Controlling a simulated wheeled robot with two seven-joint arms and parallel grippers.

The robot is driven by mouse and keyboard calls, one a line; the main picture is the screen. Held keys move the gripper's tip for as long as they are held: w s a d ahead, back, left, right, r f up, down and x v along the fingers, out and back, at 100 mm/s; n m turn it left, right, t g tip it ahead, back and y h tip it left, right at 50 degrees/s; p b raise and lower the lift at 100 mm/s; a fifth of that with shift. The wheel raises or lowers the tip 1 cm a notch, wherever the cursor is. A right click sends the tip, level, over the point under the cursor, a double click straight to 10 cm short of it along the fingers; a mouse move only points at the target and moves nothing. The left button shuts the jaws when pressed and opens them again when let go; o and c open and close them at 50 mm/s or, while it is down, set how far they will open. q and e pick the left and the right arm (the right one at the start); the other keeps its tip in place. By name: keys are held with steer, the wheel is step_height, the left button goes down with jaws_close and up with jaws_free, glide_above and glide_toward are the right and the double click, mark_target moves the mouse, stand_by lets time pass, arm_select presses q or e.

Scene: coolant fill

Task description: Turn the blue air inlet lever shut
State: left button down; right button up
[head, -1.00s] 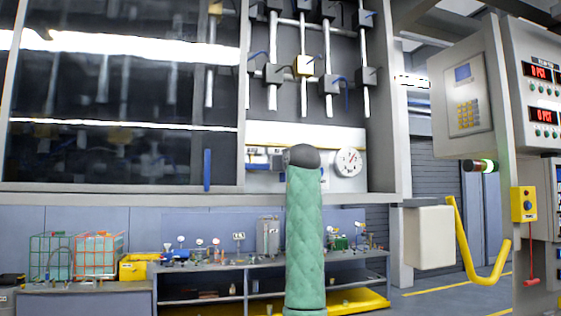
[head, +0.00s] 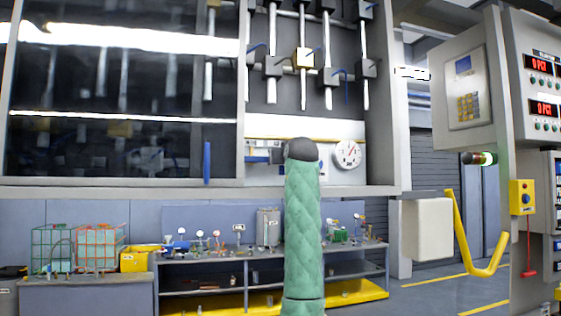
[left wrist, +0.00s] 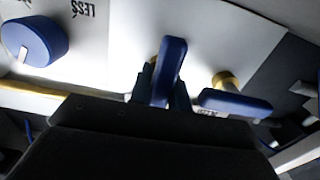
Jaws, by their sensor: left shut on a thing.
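In the left wrist view, my left gripper (left wrist: 161,92) has its dark fingers on both sides of a blue lever (left wrist: 172,60) and is shut on it. A second blue lever (left wrist: 236,103) on a brass stem sits just to the right, apart from the fingers. No readable label shows which is the air inlet lever. In the head view, my green-sleeved left arm rises in the middle. Its dark wrist hides the gripper and the held lever, in front of the white panel (head: 345,128). My right gripper is in neither view.
A round blue knob (left wrist: 36,40) is at the left of the wrist view, near the lettering "LESS". A dial gauge (head: 347,154) is right of my wrist. Pipes with valves (head: 303,58) hang above. A grey bench (head: 225,262) stands below.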

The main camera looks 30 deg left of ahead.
arm_select(q)
steer(key=shift+f+n+b, duration=0.1)
steer(key=shift+n+b, duration=0.6)
steer(key=shift+b, duration=0.15)
steer(key=shift+s+n+b, duration=0.1)
steer(key=shift+n+b, duration=0.8)
steer(key=shift+b, duration=0.05)
steer(key=n+b, duration=0.3)
steer(key=n, duration=0.2)
steer(key=shift+n+b, duration=0.3)
steer(key=shift+b, duration=0.05)
steer(key=shift+s+n+b, duration=0.1)
steer(key=shift+n+b, duration=0.2)
steer(key=shift+n, duration=0.6)
steer(key=n, duration=0.2)
steer(key=shift+a+n, duration=0.1)
steer(key=shift+n, duration=0.3)
steer(key=shift+f+n, duration=0.15)
steer(key=shift+n, duration=0.95)
steer(key=shift+f+n, duration=0.15)
steer(key=shift+n, duration=0.85)
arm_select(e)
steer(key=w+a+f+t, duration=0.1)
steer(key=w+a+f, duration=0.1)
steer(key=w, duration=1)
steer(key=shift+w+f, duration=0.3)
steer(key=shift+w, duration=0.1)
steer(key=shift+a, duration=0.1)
